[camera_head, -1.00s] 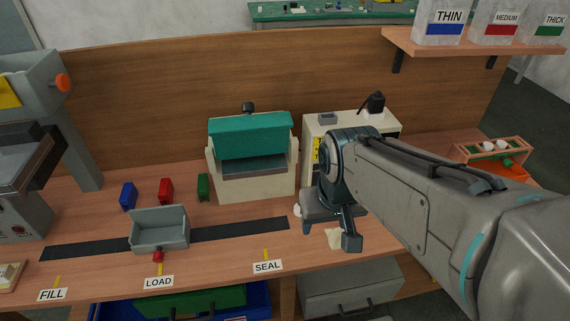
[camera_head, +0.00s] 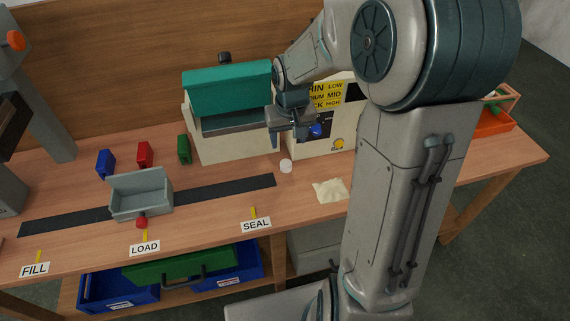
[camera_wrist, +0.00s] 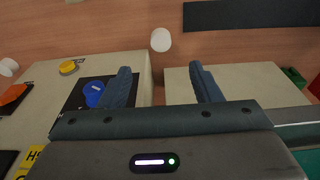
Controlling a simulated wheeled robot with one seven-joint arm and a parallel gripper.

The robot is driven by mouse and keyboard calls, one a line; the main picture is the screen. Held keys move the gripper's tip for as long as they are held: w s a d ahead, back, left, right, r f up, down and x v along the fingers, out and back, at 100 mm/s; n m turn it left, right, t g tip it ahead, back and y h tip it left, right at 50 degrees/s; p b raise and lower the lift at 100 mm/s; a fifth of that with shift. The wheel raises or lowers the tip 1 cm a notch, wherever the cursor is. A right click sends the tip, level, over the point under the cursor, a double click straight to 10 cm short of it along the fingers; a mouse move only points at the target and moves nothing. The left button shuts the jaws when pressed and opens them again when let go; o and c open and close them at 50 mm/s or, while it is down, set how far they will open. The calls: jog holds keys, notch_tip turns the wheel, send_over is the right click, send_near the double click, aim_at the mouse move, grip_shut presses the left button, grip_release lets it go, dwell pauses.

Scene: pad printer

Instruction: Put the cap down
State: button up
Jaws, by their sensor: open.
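The white cap (camera_head: 286,166) sits on the wooden bench, in front of the gap between the teal-topped machine and the cream box. It also shows in the wrist view (camera_wrist: 161,39), beyond and between my fingertips. My gripper (camera_head: 291,137) is open and empty, above and behind the cap and apart from it. In the wrist view both fingers (camera_wrist: 162,77) stand wide apart with nothing between them.
The teal-topped machine (camera_head: 228,90) stands close left of my gripper. The cream box (camera_head: 308,145) with a blue knob (camera_head: 317,130) is just right. A cloth (camera_head: 331,190) lies right of the cap. A dark strip (camera_head: 225,190) and grey tray (camera_head: 141,205) lie left.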

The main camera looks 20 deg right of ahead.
aim_at(286, 163)
jog(key=f, duration=0.3)
jog(key=w+f+b, duration=0.1)
jog(key=f, duration=0.3)
jog(key=w+f, duration=0.1)
jog(key=f, duration=0.3)
jog(key=shift+f, duration=0.1)
jog(key=c, duration=1.1)
jog(key=shift+s, duration=0.15)
